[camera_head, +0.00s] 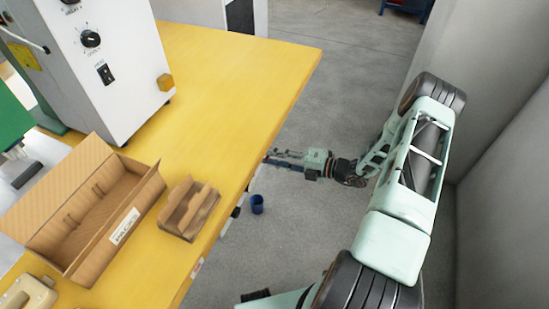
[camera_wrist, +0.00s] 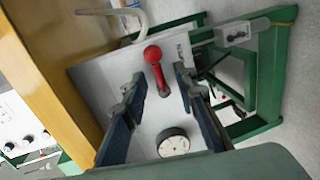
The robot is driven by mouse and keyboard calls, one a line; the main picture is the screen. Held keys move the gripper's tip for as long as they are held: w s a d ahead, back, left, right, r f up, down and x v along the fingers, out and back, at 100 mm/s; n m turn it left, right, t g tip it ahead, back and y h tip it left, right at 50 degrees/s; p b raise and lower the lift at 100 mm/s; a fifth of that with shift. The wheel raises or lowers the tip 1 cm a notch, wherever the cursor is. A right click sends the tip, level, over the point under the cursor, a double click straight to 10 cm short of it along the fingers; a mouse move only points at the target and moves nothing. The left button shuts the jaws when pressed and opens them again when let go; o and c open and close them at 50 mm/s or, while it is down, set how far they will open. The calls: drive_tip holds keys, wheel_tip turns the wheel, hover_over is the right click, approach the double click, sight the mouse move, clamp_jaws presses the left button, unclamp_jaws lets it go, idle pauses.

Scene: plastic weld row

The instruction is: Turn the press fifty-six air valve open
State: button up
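A red lever with a round red knob (camera_wrist: 153,54) stands out from a pale grey panel (camera_wrist: 100,72) in the wrist view. A round white gauge (camera_wrist: 173,143) is on the same panel, nearer the bottom of the picture. The lever lies in the gap between the two dark fingers of my gripper (camera_wrist: 159,79), with clear space on both sides. My gripper is open and does not visibly touch the lever. In the head view my gripper (camera_head: 276,157) reaches toward the yellow bench edge; the lever and gauge are hidden there. The lettering on the panel is not legible.
The yellow bench (camera_head: 240,85) carries an open cardboard box (camera_head: 85,215), a smaller cardboard piece (camera_head: 189,208) and a white machine (camera_head: 105,55). A green frame (camera_wrist: 268,75) stands right of the panel.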

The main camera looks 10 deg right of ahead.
drive_tip(key=v, duration=1.2)
